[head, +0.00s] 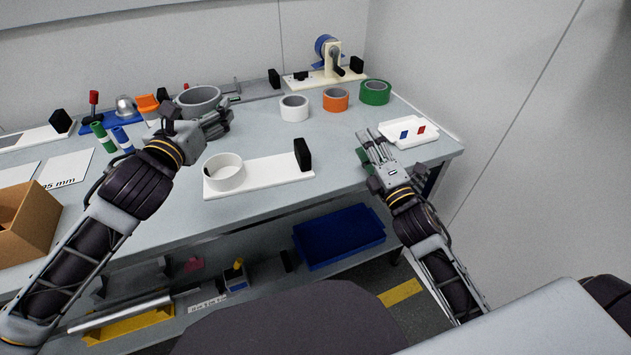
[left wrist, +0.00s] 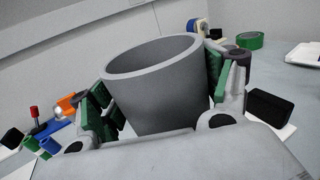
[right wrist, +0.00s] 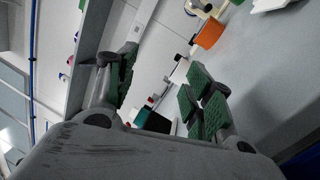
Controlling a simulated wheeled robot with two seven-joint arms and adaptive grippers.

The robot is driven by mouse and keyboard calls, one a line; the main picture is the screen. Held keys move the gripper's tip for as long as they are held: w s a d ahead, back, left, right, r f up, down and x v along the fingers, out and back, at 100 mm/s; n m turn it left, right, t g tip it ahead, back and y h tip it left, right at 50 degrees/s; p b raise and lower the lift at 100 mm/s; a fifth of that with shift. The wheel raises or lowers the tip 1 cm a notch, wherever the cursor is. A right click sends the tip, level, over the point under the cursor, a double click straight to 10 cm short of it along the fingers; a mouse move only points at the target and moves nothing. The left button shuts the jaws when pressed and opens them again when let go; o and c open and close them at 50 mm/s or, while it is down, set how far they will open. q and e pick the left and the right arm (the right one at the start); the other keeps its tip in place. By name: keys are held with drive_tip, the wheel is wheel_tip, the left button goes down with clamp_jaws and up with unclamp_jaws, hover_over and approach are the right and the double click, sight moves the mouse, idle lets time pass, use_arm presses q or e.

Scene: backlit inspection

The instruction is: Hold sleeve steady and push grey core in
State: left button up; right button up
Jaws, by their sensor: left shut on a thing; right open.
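The grey core (head: 198,96), a hollow grey cylinder, is in my left gripper (head: 216,122) toward the back left of the bench. In the left wrist view the core (left wrist: 160,90) stands upright, slightly tilted, between the green-padded fingers. Whether its bottom touches anything is hidden. The sleeve appears to be the white ring (head: 224,174) at the left end of a white plate (head: 268,176) with a black block (head: 303,154) at the right end. The ring is nearer the front than the core and apart from it. My right gripper (head: 369,142) is open and empty, right of the plate.
White (head: 294,114), orange (head: 335,105) and green (head: 375,98) tape rolls stand at the back. A white tray (head: 434,138) is at the right. Green and blue cylinders (head: 122,138) lie near my left arm. A cardboard box (head: 22,228) is far left. Bench between plate and rolls is clear.

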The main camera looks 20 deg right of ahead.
sight(302, 151)
drive_tip(key=a+n, duration=0.2)
drive_tip(key=a, duration=0.1)
drive_tip(key=a+f+n+g, duration=0.1)
drive_tip(key=a+n, duration=0.3)
drive_tip(key=a, duration=0.1)
drive_tip(key=shift+a+f+n+g+y, duration=0.3)
drive_tip(key=shift+f, duration=0.05)
drive_tip(key=s+a+n, duration=0.1)
drive_tip(key=n, duration=0.1)
drive_tip(key=a+f+n, duration=0.1)
drive_tip(key=a+n, duration=0.1)
drive_tip(key=s+a+n+h, duration=0.1)
drive_tip(key=a, duration=0.1)
drive_tip(key=shift+s+a+f+n+g, duration=0.1)
drive_tip(key=shift+s+f+n+g, duration=0.2)
drive_tip(key=shift+n+g, duration=0.1)
drive_tip(key=shift+s+a+f+n+h, duration=0.2)
drive_tip(key=shift+s+a+n, duration=0.15)
drive_tip(key=shift+s+n, duration=0.25)
drive_tip(key=shift+s+a+f+n+h, duration=0.15)
drive_tip(key=shift+s+a+n, duration=0.2)
drive_tip(key=shift+n, duration=0.35)
drive_tip(key=shift+w, duration=0.1)
drive_tip(key=shift+w, duration=5.95)
clamp_jaws()
drive_tip(key=shift+f, duration=0.15)
